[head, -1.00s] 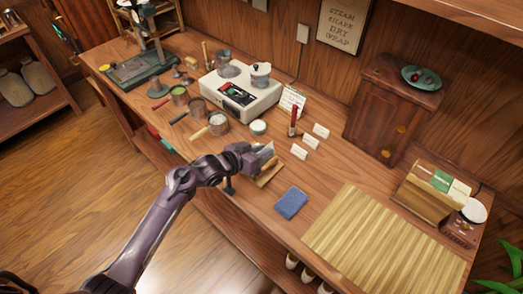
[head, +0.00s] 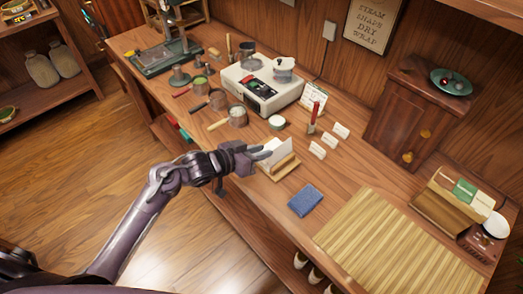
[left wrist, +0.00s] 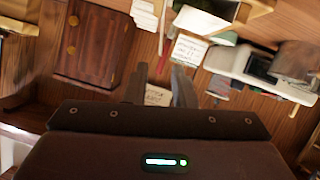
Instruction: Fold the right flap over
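Nothing is seen held. My right gripper is not in view.
A blue folded cloth (head: 305,200) and a slatted bamboo mat (head: 390,250) lie right of the stand. Small white cards (head: 317,150), tins and a white scale (head: 262,88) stand behind. A wooden cabinet (head: 410,112) is at the back. The mat is bare.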

